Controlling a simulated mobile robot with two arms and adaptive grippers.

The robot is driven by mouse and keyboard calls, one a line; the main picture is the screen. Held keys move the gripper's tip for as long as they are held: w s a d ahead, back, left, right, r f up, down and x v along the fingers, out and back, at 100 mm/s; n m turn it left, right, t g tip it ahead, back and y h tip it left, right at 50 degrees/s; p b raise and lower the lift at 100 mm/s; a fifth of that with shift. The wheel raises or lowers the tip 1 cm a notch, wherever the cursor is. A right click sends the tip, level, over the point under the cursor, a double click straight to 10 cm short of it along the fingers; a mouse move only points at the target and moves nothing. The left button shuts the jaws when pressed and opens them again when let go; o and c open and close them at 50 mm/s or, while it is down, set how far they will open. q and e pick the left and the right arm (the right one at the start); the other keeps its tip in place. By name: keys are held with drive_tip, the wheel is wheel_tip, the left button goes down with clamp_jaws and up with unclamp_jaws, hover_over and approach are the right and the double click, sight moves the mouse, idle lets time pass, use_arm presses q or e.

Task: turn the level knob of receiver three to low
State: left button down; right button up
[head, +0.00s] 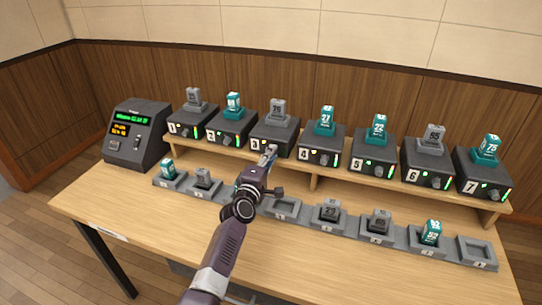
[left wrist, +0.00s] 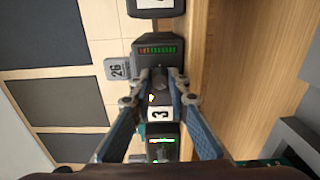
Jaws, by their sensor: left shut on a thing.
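Receiver three (head: 276,133) is a dark box on the raised shelf, with a "3" label and a grey pack in its top. In the left wrist view, its label (left wrist: 159,114) and its meter with green and red segments (left wrist: 158,50) show on its front. My left gripper (head: 269,152) reaches receiver three's front from below. In the left wrist view, its blue-grey fingers (left wrist: 158,84) are closed around the dark level knob (left wrist: 155,97), which shows a small white mark. The fingers hide much of the knob, and its exact setting cannot be read.
Receiver two (head: 232,124) and receiver four (head: 321,143) stand close on either side. A row of grey charging trays (head: 284,208) lies below the shelf, some holding packs. A dark console (head: 138,135) with a lit screen stands at the left. The front of the table is clear.

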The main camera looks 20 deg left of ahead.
use_arm(q)
drive_tip(key=shift+d+f, duration=0.1)
drive_tip(key=shift+f, duration=0.1)
drive_tip(key=c, duration=1.8)
unclamp_jaws()
drive_tip(key=shift+r, duration=0.1)
drive_tip(key=shift+s+a, duration=0.2)
drive_tip(key=shift+s, duration=3.85)
